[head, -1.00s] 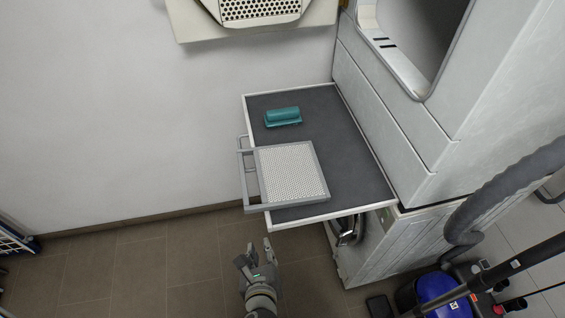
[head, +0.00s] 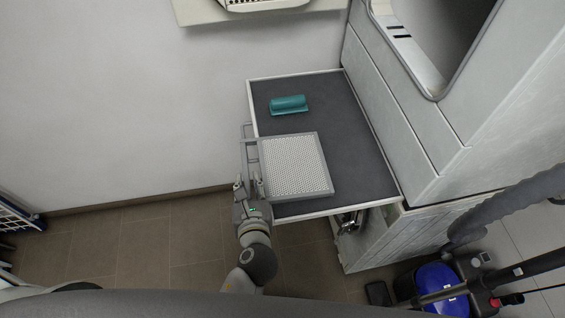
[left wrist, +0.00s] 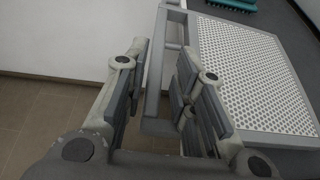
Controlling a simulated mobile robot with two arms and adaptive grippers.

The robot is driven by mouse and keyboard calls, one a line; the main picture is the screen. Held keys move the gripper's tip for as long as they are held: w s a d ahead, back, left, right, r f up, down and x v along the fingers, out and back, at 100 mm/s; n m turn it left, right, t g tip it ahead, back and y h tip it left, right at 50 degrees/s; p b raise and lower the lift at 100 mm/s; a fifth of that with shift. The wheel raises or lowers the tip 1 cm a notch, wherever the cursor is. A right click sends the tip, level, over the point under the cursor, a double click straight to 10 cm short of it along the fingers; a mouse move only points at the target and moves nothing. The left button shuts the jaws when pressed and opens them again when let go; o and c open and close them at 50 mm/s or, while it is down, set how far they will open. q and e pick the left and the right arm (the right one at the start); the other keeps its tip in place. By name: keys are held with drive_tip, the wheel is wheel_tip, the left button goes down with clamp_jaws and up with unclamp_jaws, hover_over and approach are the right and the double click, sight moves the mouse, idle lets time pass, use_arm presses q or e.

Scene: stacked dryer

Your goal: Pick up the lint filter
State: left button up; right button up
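The lint filter (head: 294,165) is a flat grey frame with a white perforated mesh. It lies on the dark pull-out shelf (head: 350,150), and its grey handle sticks out past the shelf's left edge. My left gripper (head: 248,188) is at the near end of that handle. In the left wrist view, my left gripper (left wrist: 160,85) is open, with the handle bar (left wrist: 155,95) between its fingers and a gap at the left finger. The mesh (left wrist: 255,75) lies to the right of the fingers. My right gripper is not in view.
A teal brush-like object (head: 289,104) lies on the shelf behind the filter. The dryer body (head: 400,110) stands right of the shelf. A vacuum cleaner with a blue top (head: 441,285) and hose is at lower right. The floor left of the shelf is clear.

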sight(246, 175)
use_arm(q)
drive_tip(key=shift+w+a+f, duration=0.1)
drive_tip(key=shift+w+f, duration=0.05)
drive_tip(key=shift+w, duration=0.3)
drive_tip(key=shift+w+f, duration=0.15)
drive_tip(key=p+x, duration=0.1)
drive_tip(key=x, duration=0.4)
drive_tip(key=shift+a+f, duration=0.1)
drive_tip(key=shift+f, duration=0.05)
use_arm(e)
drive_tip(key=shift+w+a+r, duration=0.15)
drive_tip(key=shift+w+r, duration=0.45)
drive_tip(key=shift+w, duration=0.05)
use_arm(q)
drive_tip(key=shift+s, duration=0.2)
drive_tip(key=shift+c, duration=0.4)
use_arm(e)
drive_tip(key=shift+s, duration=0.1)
use_arm(q)
clamp_jaws()
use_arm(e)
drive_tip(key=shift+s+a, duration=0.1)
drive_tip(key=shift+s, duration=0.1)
